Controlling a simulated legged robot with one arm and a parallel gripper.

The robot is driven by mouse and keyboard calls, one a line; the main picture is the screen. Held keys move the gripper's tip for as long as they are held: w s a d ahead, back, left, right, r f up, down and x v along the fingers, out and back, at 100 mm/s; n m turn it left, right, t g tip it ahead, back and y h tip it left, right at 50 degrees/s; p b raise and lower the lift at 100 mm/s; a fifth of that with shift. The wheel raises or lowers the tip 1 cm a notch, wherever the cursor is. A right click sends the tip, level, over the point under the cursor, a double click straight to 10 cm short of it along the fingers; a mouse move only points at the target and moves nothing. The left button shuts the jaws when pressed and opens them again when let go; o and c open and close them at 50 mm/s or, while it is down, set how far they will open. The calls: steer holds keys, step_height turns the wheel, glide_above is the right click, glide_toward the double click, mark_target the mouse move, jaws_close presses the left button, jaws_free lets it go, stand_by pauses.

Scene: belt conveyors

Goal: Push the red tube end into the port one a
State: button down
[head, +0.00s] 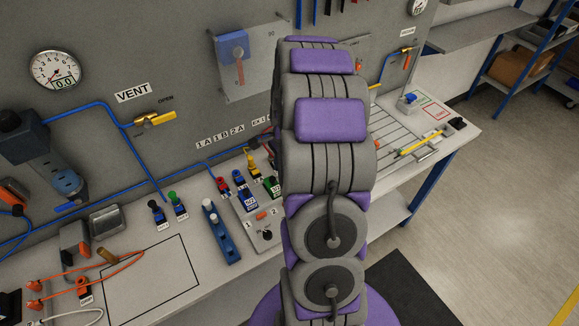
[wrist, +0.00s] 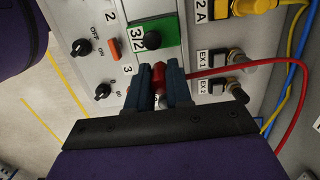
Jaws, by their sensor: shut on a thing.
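In the wrist view my gripper (wrist: 162,85) has its two dark blue fingers closed around the red tube end (wrist: 159,74). The red tube (wrist: 240,68) runs from there to the right and curves down past the EX ports. The fingers are in front of the grey valve panel, just below a green 3/2 block. In the head view my arm hides the gripper and the held tube end. The label 1A (head: 206,143) is on the back wall panel in the head view. Its port cannot be made out clearly, and no 1A label shows in the wrist view.
The EX 1 port (wrist: 220,63) and EX 2 port (wrist: 236,91) are right of the gripper. A yellow fitting (wrist: 250,6) sits by 2A. Black knobs (wrist: 81,47) and an orange switch (wrist: 112,49) are left. Small coloured fittings (head: 222,184) stand on the bench left of my arm.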

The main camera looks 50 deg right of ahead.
steer(key=shift+w+a, duration=1.1)
steer(key=shift+w, duration=0.05)
steer(key=shift+w+a+b, duration=0.15)
steer(key=shift+w+a, duration=0.15)
steer(key=shift+w, duration=0.25)
steer(key=shift+w+a+b, duration=0.15)
steer(key=shift+w+a, duration=0.1)
steer(key=shift+w, duration=0.25)
steer(key=b, duration=0.2)
glide_toward(218, 181)
steer(key=shift+w+a+r, duration=0.1)
steer(key=shift+a+r, duration=0.05)
steer(key=shift+f+p, duration=0.35)
steer(key=shift+f, duration=1.8)
steer(key=shift+a+p, duration=0.1)
steer(key=shift+p, duration=0.7)
steer(key=shift+f+p, duration=0.75)
steer(key=shift+p, duration=0.3)
stand_by(0.8)
